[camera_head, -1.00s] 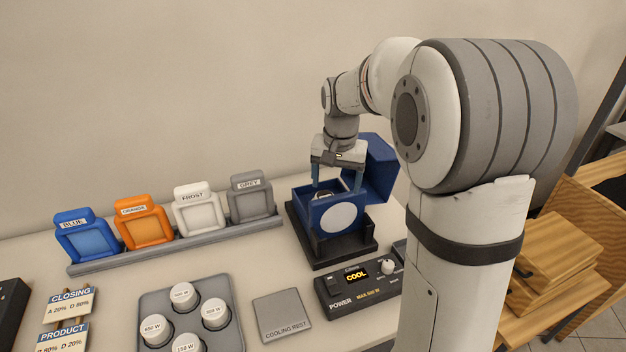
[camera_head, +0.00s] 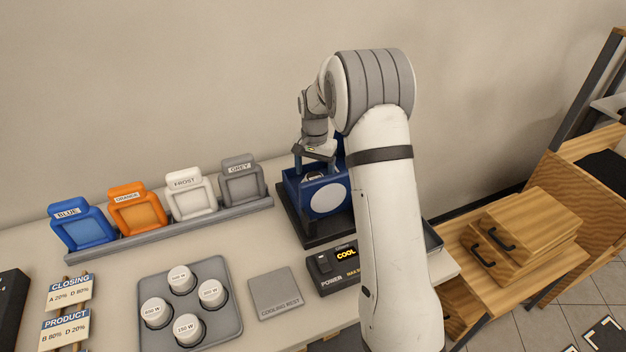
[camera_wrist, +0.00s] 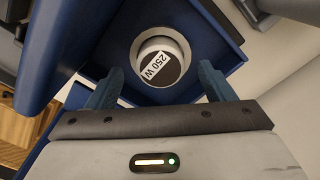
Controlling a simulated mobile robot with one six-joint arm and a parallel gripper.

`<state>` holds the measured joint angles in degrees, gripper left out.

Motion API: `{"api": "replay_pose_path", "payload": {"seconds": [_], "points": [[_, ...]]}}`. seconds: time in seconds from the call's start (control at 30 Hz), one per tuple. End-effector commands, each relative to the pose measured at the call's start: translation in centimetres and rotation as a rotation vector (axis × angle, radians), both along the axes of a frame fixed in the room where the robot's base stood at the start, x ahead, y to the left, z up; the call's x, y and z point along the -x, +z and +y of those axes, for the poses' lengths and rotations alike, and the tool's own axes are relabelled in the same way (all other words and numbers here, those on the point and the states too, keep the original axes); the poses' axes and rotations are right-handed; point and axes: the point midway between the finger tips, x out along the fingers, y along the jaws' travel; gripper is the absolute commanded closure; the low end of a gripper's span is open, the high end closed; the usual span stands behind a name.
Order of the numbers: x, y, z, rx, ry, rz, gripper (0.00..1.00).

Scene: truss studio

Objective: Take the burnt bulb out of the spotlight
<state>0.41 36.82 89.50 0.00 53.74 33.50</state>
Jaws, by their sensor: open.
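The blue spotlight (camera_head: 295,197) stands on its black base on the bench, with a white disc on its front. In the wrist view its open housing (camera_wrist: 215,30) shows a round socket with the bulb (camera_wrist: 152,55) in it, labelled 250 W. My gripper (camera_wrist: 157,88) is open, its two blue fingers apart at the near edge of the socket, with the bulb just beyond the fingertips. Nothing is between the fingers. In the head view my arm hides part of the spotlight, and the fingertips are hard to make out.
A control box (camera_head: 322,272) reading COOL sits in front of the spotlight. The cooling rest (camera_head: 275,291) is clear. A grey tray (camera_head: 222,337) holds several white bulbs. Coloured filter frames stand in a rack (camera_head: 170,231). Wooden boxes (camera_head: 525,232) are at the right.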

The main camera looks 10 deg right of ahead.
Motion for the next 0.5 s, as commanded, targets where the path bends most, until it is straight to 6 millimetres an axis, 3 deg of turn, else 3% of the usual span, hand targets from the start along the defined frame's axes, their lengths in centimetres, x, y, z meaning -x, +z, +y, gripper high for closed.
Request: {"api": "replay_pose_path", "payload": {"seconds": [0.2, 0.43, 0.5], "points": [[0.0, -2.1, 0.0, 0.000, 0.001, 0.000, 0.25], [0.0, -2.3, 0.1, 0.000, 0.001, -0.001, 0.25], [0.0, -2.3, 0.1, 0.000, 0.001, -0.001, 0.30]]}}
